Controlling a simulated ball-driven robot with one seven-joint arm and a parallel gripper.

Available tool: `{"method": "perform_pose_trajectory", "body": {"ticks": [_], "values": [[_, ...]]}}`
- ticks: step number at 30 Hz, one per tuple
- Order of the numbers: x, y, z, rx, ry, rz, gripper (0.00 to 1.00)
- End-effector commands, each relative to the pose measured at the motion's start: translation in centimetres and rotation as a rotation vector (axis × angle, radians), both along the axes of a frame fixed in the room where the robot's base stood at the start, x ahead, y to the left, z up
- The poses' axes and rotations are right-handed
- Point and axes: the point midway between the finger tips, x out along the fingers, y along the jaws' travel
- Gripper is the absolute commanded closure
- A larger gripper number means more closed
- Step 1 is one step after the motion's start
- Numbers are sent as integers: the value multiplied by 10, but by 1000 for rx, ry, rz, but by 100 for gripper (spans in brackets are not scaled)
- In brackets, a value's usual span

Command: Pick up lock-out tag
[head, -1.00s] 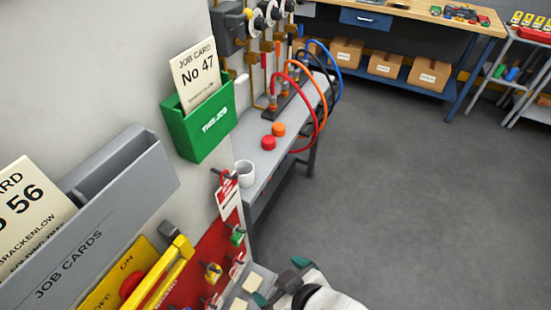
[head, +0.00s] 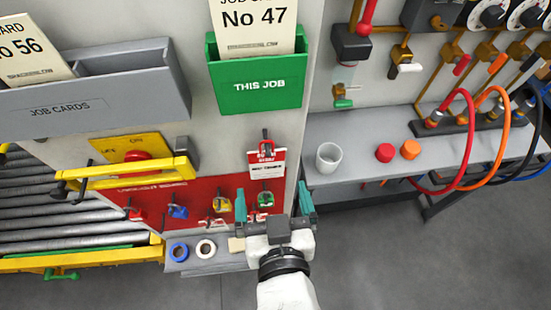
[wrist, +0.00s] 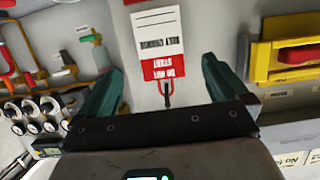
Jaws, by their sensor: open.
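The lock-out tag (head: 266,163), a red and white card with printed text, hangs from a dark hook above the right end of the red lockout board (head: 150,200). In the wrist view the tag (wrist: 158,45) appears upside down, between and beyond my finger ends. My gripper (head: 277,203) is open and empty, just below and in front of the tag in the head view. Its two teal fingers also show in the wrist view (wrist: 162,72), one on each side of the tag. I see no contact with the tag.
Padlocks hang on the board, including a green one (head: 265,200) near my gripper. A small shelf with tape rolls (head: 205,248) lies below. A yellow bar (head: 125,175) juts out at left. The green card holder (head: 258,85) is above; a bench with a white mug (head: 328,158) is right.

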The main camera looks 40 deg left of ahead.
Motion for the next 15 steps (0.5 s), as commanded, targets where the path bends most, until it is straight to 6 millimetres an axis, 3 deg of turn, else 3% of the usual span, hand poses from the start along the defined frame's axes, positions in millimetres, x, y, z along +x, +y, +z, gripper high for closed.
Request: {"method": "perform_pose_trajectory", "body": {"ticks": [15], "values": [[34,41,-15,-2,2,-1,0]]}}
